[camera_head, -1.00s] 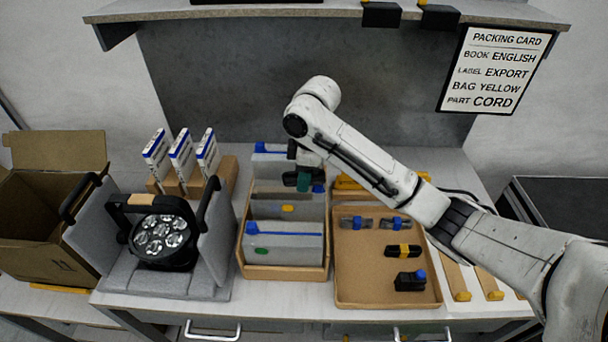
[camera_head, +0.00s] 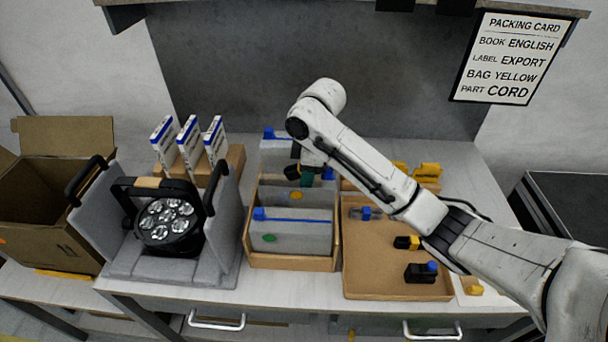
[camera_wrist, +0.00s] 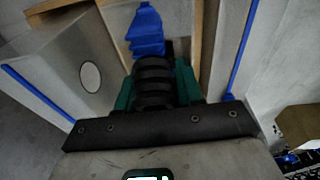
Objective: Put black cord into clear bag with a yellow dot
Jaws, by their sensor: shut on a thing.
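My gripper (camera_head: 307,180) has teal fingers and is shut on the black cord, a ribbed dark coil (camera_wrist: 155,82) in the wrist view. It hangs over the wooden bin of bags, just behind the clear bag with a yellow dot (camera_head: 295,196). The arm partly hides this area, and I cannot tell whether the cord is inside a bag. In front stands a bag with a green dot (camera_head: 269,238) and blue strip. In the wrist view, a bag with a white dot (camera_wrist: 90,77) is left of the fingers, and a blue piece (camera_wrist: 147,30) lies beyond the cord.
The wooden bin (camera_head: 292,263) holds the bags. To its right, a tray (camera_head: 380,285) holds a black part with a blue cap (camera_head: 421,272) and a yellow-banded part (camera_head: 406,242). To its left stands a lamp (camera_head: 165,222) in grey foam. A packing card (camera_head: 505,57) hangs upper right.

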